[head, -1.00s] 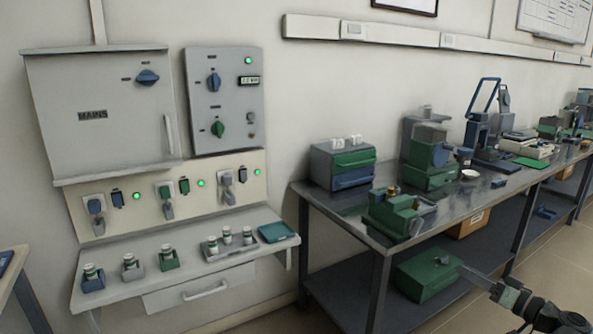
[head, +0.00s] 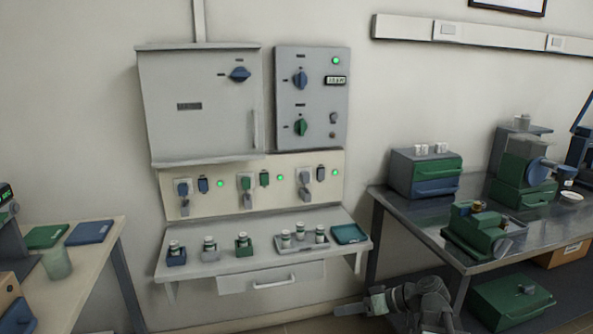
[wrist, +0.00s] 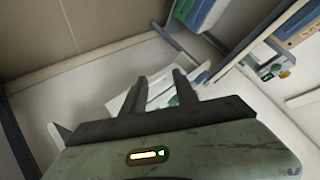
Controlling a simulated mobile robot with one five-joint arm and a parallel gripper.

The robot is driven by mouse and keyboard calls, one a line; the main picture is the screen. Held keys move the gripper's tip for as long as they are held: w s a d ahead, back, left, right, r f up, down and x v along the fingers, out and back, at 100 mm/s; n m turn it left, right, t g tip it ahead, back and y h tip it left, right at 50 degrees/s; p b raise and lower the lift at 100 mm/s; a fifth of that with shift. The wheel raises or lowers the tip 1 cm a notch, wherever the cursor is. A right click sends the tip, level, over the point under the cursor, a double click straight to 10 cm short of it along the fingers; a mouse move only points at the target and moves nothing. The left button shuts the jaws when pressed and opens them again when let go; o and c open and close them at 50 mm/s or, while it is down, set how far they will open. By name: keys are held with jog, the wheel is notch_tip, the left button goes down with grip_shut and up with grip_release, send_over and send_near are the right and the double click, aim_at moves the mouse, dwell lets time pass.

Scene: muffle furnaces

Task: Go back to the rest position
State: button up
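My gripper (head: 358,307) is low in the head view, at the end of my folded arm, in front of the space below the wall shelf and the steel bench. It points to the left. In the wrist view my gripper (wrist: 157,82) shows two dark fingers spread apart. Nothing is held between them. Pale surfaces lie beyond the fingers, too tilted to name surely.
A wall shelf (head: 215,264) holds several small jars and a teal tray (head: 348,234). A grey cabinet (head: 200,130) and a switch panel (head: 312,95) hang above. A steel bench (head: 400,203) stands right, a pale table (head: 100,243) left. A green box (head: 510,298) is below the bench.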

jog(key=s+a+f+g+h, duration=0.4)
jog(key=s+a+f, duration=0.1)
jog(key=a+f, duration=0.3)
jog(key=s+d+f+m+h, duration=0.3)
jog(key=d+m+h, duration=0.3)
jog(key=d, duration=0.4)
notch_tip(320, 180, up, 26)
jog(key=p, duration=2.6)
jog(key=shift+w+a+f+g+h, duration=0.2)
jog(key=shift+a+g+h, duration=0.05)
jog(key=shift+g+h, duration=0.05)
